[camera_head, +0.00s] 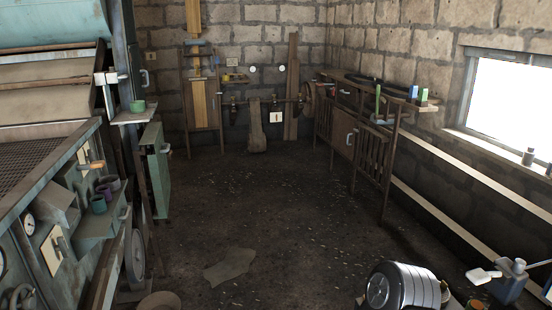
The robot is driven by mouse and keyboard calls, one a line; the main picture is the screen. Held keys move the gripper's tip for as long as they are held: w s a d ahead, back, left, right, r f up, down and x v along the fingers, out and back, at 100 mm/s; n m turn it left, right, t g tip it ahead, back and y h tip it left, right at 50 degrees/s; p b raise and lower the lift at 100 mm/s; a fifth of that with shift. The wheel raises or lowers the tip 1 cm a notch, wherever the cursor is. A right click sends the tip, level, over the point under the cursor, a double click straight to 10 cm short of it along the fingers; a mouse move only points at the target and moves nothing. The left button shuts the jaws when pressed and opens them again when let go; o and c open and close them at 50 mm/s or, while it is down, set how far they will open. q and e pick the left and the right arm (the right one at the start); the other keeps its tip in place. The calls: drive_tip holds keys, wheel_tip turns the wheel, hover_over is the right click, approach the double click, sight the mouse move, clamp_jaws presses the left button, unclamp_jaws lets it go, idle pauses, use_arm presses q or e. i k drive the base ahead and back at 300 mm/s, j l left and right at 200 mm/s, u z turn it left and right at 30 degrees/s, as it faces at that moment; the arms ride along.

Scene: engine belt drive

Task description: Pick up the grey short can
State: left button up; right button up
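No can is clearly the grey short can from here. A small dark grey can (528,157) stands on the ledge under the window at the right, and another is cut off by the right edge. On the machine's side shelf at the left stand several small cup-like cans: a green one (98,204), a purplish one (104,191) and a dull greyish one (112,182) partly behind them. Neither of my grippers is in view.
The dark floor (250,220) is open in the middle, with a flat scrap (229,266) on it. A large machine (60,140) lines the left. A wooden bench (345,130) stands along the right wall. A ribbed metal drum (402,287) and a blue container (508,286) are at bottom right.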

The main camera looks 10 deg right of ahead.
sight(527, 160)
drive_tip(key=i+z, duration=0.1)
drive_tip(key=i, duration=0.55)
drive_tip(key=i+j+z, duration=0.1)
drive_tip(key=i, duration=0.55)
drive_tip(key=i+j+z, duration=0.1)
drive_tip(key=i, duration=0.55)
drive_tip(key=i+j+z, duration=0.1)
drive_tip(key=i, duration=0.55)
drive_tip(key=i+l+z, duration=0.1)
drive_tip(key=i+z, duration=0.65)
drive_tip(key=z, duration=0.2)
drive_tip(key=i+j+z, duration=0.2)
drive_tip(key=i+z, duration=0.25)
drive_tip(key=i+j+z, duration=0.2)
drive_tip(key=z, duration=0.3)
drive_tip(key=i+j+z, duration=0.15)
drive_tip(key=i+z, duration=0.25)
drive_tip(key=i+j+z, duration=0.2)
drive_tip(key=z, duration=0.2)
drive_tip(key=i+j+z, duration=0.2)
drive_tip(key=j+z, duration=0.2)
